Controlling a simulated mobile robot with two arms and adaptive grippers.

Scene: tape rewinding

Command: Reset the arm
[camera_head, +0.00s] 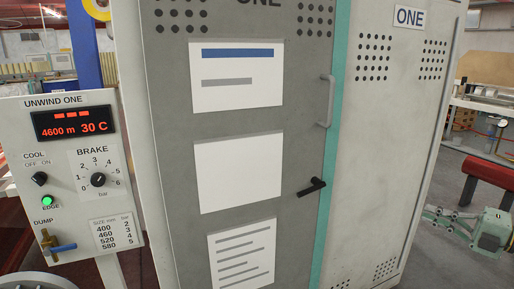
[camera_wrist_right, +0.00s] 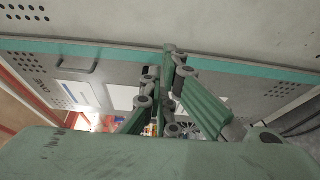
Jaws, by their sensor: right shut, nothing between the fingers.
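My right gripper (camera_head: 430,215) comes in at the right edge of the head view, pale green, its fingers pointing left toward the cabinet's right side. It is shut with nothing in it. In the right wrist view its green fingers (camera_wrist_right: 168,50) meet at the tips, in front of the cabinet; I cannot tell whether they touch it. In the head view, the grey cabinet door (camera_head: 290,110) is closed, with a black handle (camera_head: 312,187) apart from the gripper. My left gripper is not in view.
The UNWIND ONE panel (camera_head: 70,130) stands at left, reading 4600 m and 30 C, with a brake knob (camera_head: 98,180), a lit green button (camera_head: 47,202) and a blue-handled valve (camera_head: 62,247). A red beam (camera_head: 485,180) and workbench (camera_head: 485,107) are at right.

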